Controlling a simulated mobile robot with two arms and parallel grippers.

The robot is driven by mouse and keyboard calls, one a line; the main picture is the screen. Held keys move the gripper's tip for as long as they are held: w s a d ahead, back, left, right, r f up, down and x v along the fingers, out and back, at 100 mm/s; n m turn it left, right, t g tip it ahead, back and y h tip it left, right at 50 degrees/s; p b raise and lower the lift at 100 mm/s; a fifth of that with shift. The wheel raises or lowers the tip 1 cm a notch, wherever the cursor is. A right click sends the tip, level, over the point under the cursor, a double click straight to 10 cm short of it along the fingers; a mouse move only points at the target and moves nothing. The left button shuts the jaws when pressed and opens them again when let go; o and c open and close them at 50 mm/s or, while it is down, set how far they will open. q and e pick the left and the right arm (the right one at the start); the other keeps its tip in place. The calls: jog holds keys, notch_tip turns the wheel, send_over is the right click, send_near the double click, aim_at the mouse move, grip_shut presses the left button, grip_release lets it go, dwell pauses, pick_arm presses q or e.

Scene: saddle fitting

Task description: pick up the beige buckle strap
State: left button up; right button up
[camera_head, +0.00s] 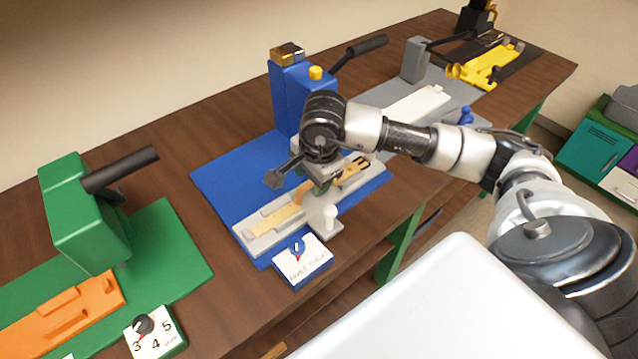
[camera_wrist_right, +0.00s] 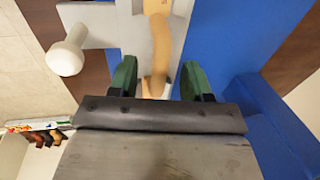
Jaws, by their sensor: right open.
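The beige buckle strap (camera_head: 305,190) lies along the grey fixture (camera_head: 247,246) on the blue station, partly covered by my right gripper in the head view. In the right wrist view the tan strap (camera_wrist_right: 158,35) runs lengthwise between the two dark green fingers. My right gripper (camera_head: 322,183) is above the strap, and in the wrist view its open fingers (camera_wrist_right: 159,80) stand apart on either side of it. I cannot tell the height left between fingertips and strap. My left gripper is not in view.
A blue press (camera_head: 290,100) with a dark lever stands behind the fixture. A white knob (camera_head: 329,213) and a label card (camera_head: 303,262) are at its front. A green press (camera_head: 80,215) stands left, a grey station right. Bare wood lies between the green and blue stations.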

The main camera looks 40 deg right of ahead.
jog(key=shift+w+f, duration=0.25)
jog(key=shift+f, duration=0.95)
grip_shut()
jog(key=shift+r, duration=0.1)
